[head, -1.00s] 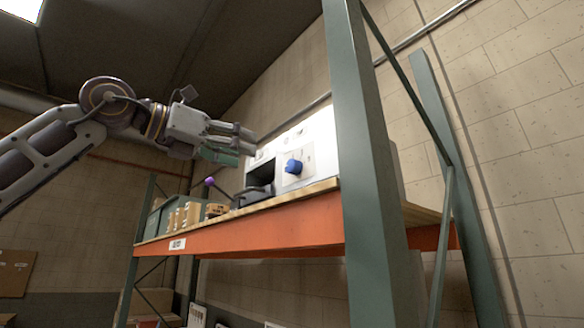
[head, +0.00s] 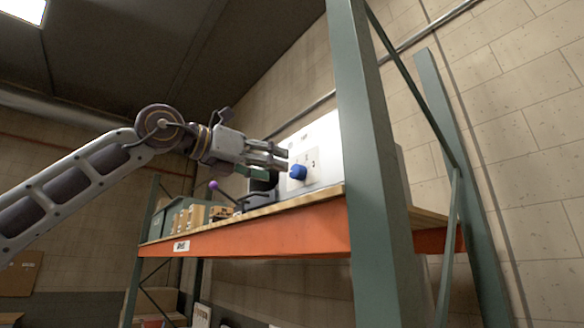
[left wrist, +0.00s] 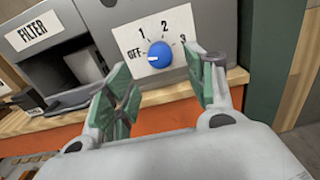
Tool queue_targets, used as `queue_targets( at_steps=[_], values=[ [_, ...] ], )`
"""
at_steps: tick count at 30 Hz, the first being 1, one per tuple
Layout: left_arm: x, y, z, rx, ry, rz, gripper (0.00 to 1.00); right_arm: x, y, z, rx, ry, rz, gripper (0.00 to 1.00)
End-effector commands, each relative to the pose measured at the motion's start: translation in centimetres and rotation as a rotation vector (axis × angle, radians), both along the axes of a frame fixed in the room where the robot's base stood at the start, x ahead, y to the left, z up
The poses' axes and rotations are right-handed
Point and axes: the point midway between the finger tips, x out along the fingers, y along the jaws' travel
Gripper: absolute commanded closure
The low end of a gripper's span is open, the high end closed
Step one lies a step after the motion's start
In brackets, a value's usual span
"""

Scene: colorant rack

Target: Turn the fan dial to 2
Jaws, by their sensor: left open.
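The blue fan dial (head: 298,172) is on the white front plate of a machine on the shelf. In the left wrist view the dial (left wrist: 160,54) has the marks OFF, 1, 2 and 3 around it, and its white pointer line faces left towards OFF. My left gripper (head: 283,161) is open and empty, its fingertips just left of the dial in the head view. In the left wrist view the gripper (left wrist: 160,66) has its green-padded fingers spread, with the dial visible between and beyond them. They do not appear to touch it. My right gripper is not in view.
A green rack post (head: 362,180) rises close on the right. The orange beam (head: 270,238) edges the shelf.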

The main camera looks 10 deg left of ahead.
Motion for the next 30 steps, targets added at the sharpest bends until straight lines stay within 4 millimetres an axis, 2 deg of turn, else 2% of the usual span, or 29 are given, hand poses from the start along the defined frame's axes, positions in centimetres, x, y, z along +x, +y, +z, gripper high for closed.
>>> queue_targets(
  at_steps=[9,15,29,30],
  values=[
    [3.0,-3.0,0.1,0.001,0.001,0.0,0.45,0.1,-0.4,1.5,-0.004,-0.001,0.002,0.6],
    [4.3,-4.3,0.1,0.001,0.001,0.001,0.45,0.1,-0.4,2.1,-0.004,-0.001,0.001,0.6],
    [4.8,-4.7,0.0,-0.001,-0.001,0.001,0.45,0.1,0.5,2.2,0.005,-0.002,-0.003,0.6],
    [4.8,-4.7,0.0,-0.001,-0.001,0.001,0.5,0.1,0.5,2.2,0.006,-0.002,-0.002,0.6]
  ],
)
